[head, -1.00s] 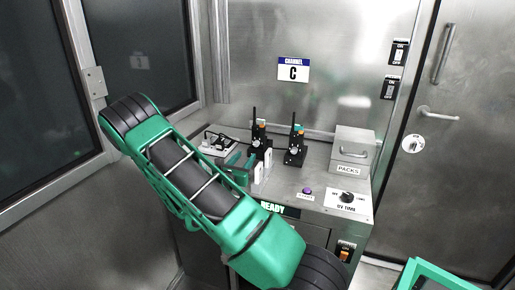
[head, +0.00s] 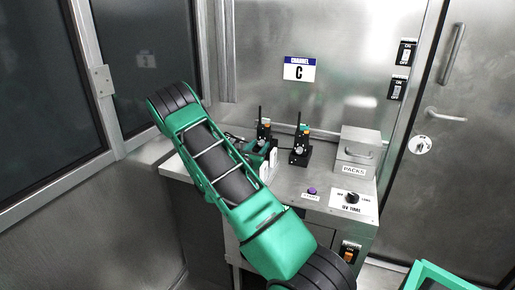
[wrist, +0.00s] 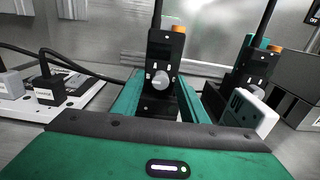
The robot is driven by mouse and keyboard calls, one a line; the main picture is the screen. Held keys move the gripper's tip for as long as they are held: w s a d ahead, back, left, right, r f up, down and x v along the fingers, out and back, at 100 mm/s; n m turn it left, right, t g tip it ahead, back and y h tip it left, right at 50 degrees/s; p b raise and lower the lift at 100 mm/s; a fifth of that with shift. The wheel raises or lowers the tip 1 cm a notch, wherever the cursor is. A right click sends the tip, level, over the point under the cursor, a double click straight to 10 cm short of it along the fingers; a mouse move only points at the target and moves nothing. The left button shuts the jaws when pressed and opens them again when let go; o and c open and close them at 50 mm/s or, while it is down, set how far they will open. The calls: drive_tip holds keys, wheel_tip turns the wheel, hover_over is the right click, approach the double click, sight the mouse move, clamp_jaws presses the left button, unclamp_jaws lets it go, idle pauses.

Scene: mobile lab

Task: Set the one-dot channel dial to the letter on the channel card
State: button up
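The channel card (head: 299,70) on the back wall reads C. Two black handsets with antennas and orange caps stand on the bench: a left radio (head: 264,130) and a right radio (head: 300,146). In the wrist view the left radio (wrist: 166,50) is straight ahead, with a grey round dial (wrist: 160,80) on its face. The right radio (wrist: 252,65) is off to the right. My gripper (wrist: 159,100) is open, its green fingers left and right of the dial with gaps. Contact is not visible. Dot marks and the dial's letter are too small to read.
A grey PACKS box (head: 357,155), a purple button (head: 312,190) and a UV timer knob (head: 352,198) are right on the bench. A charger board with black plugs (wrist: 60,85) lies to the left.

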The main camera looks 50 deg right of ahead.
drive_tip(key=shift+c, duration=0.5)
clamp_jaws()
drive_tip(key=shift+m, duration=0.4)
drive_tip(key=m, duration=0.5)
drive_tip(key=shift+m, duration=0.4)
drive_tip(key=m, duration=0.5)
drive_tip(key=shift+s+f+m, duration=0.1)
drive_tip(key=shift+f+m, duration=0.05)
drive_tip(key=shift+m, duration=0.15)
drive_tip(key=shift+o, duration=0.5)
unclamp_jaws()
